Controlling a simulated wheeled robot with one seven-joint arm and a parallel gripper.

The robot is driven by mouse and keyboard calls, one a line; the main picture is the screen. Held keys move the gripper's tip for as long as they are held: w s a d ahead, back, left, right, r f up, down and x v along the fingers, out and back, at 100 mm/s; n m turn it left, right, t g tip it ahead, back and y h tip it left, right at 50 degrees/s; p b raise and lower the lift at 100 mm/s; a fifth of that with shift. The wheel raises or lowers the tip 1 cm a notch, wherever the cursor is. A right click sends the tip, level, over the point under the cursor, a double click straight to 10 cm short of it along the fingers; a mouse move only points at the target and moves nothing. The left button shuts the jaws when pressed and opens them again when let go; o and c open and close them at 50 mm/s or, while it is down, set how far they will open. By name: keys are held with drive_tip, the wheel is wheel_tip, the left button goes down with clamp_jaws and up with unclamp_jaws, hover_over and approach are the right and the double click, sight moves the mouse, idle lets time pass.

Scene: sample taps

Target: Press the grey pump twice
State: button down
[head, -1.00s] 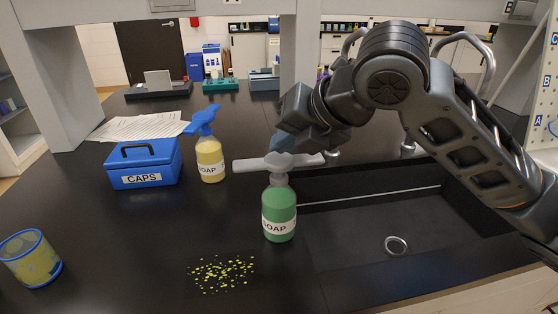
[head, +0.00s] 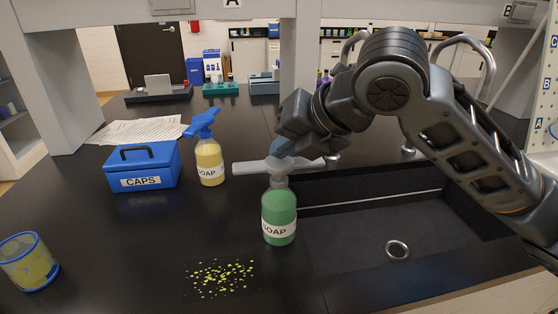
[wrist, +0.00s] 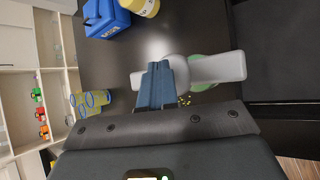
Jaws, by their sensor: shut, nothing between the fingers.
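The grey pump (head: 252,169) is a wide, winged head on the green soap bottle (head: 279,217), which stands upright on the black counter, left of the sink. My gripper (head: 282,148) is shut and empty, its blue fingers pointing down at the middle of the pump head. The fingertips look to be at the top of the head; I cannot tell for certain whether they touch. In the wrist view the shut fingers (wrist: 160,76) overlap the grey pump (wrist: 218,68), with a bit of the green bottle (wrist: 203,86) showing beyond it.
A yellow soap bottle (head: 209,163) with a blue pump head stands behind and left, beside the blue CAPS box (head: 142,169). A yellow-and-blue cup (head: 28,262) is at the left edge. Yellow specks (head: 222,278) lie in front. The sink (head: 390,225) is at the right.

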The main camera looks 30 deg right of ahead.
sight(285, 162)
drive_tip(key=shift+f+b, duration=0.6)
drive_tip(key=shift+f, duration=0.05)
idle(0.5)
drive_tip(key=shift+r, duration=0.1)
drive_tip(key=shift+r+p, duration=0.8)
drive_tip(key=shift+r, duration=0.4)
drive_tip(key=shift+r+p, duration=1.65)
drive_tip(key=shift+r, duration=0.9)
drive_tip(key=shift+d+f, duration=0.1)
idle(0.5)
